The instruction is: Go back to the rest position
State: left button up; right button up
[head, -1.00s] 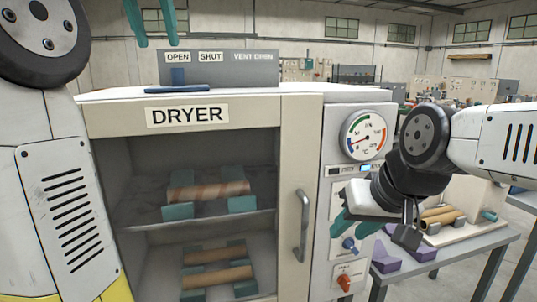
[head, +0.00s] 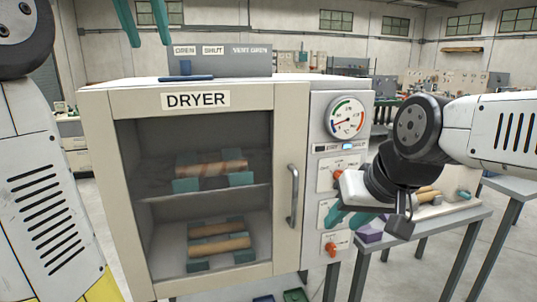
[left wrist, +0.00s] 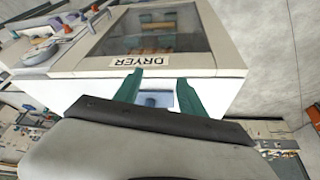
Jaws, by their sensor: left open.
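The dryer (head: 93,150) stands ahead with its glass-fronted door (head: 285,130) shut. My left gripper (head: 143,20) shows at the top of the head view as two teal fingers, set apart and empty, above the control box. In the left wrist view its fingers (left wrist: 160,92) are spread in front of the dryer's white top edge, with a blue piece visible between them. My right gripper (head: 350,216) points down and left in front of the dryer's control panel (head: 320,110). Its teal fingers look spread with nothing between them, though the wrist partly hides them.
Behind the glass, a wrapped tube (head: 212,168) rests on the upper shelf and two tubes (head: 222,243) lie below. The door handle (head: 292,195) sticks out. A table (head: 440,222) with tubes and purple supports stands at right. Floor is clear at far right.

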pick_arm(q)
jog(key=s+d+f, duration=0.3)
jog(key=s+f, duration=0.1)
jog(key=f, duration=0.7)
jog(key=s+d+f+t+h, duration=0.1)
jog(key=s+d+f, duration=0.2)
jog(key=f, duration=0.8)
jog(key=s+d+f, duration=0.2)
jog(key=s+f, duration=0.3)
jog(key=f, duration=0.6)
jog(key=shift+d+f+t+h, duration=0.2)
jog(key=shift+d+t+h, duration=0.1)
jog(key=shift+d+h, duration=0.1)
